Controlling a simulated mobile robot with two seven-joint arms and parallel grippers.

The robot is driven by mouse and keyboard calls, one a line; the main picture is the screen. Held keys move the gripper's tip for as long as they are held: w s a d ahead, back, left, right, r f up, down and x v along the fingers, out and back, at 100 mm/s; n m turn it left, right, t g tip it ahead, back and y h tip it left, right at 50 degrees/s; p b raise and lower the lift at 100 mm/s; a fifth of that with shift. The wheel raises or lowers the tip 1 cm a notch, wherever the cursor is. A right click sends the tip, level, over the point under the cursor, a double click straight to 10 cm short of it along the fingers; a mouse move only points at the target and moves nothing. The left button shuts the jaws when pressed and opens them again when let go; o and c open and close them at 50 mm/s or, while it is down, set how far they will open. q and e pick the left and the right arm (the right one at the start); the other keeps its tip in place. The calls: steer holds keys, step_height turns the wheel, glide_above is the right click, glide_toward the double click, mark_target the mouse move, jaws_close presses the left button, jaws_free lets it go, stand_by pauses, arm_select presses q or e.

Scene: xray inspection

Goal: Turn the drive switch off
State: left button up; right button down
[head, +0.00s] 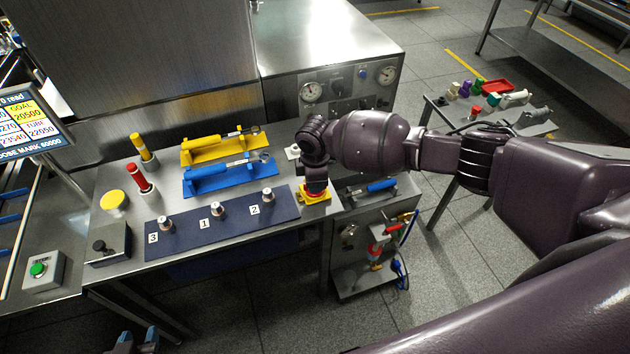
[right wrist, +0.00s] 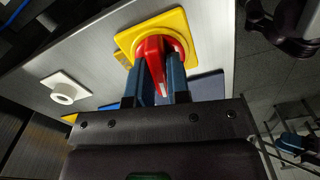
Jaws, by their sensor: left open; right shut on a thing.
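The drive switch is a red rotary handle (right wrist: 152,55) on a yellow square plate (right wrist: 122,42), seen close up in the right wrist view. In the head view its yellow plate (head: 316,198) is at the right end of the bench, mostly under my right wrist. My right gripper (right wrist: 160,80) is shut on the red handle, with one blue finger on each side of it.
A dark blue mat (head: 240,226) with numbered metal pieces lies left of the switch. Blue (head: 228,176) and yellow (head: 222,146) fixtures stand behind it. A white round-knobbed fitting (right wrist: 64,92) is near the switch. A green button box (head: 40,270) is far left.

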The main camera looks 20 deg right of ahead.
steer(key=shift+n, duration=1.2)
steer(key=c, duration=1.1)
jaws_free()
step_height(320, 180, up, 11)
steer(key=shift+f+p, duration=0.1)
steer(key=shift+p, duration=0.2)
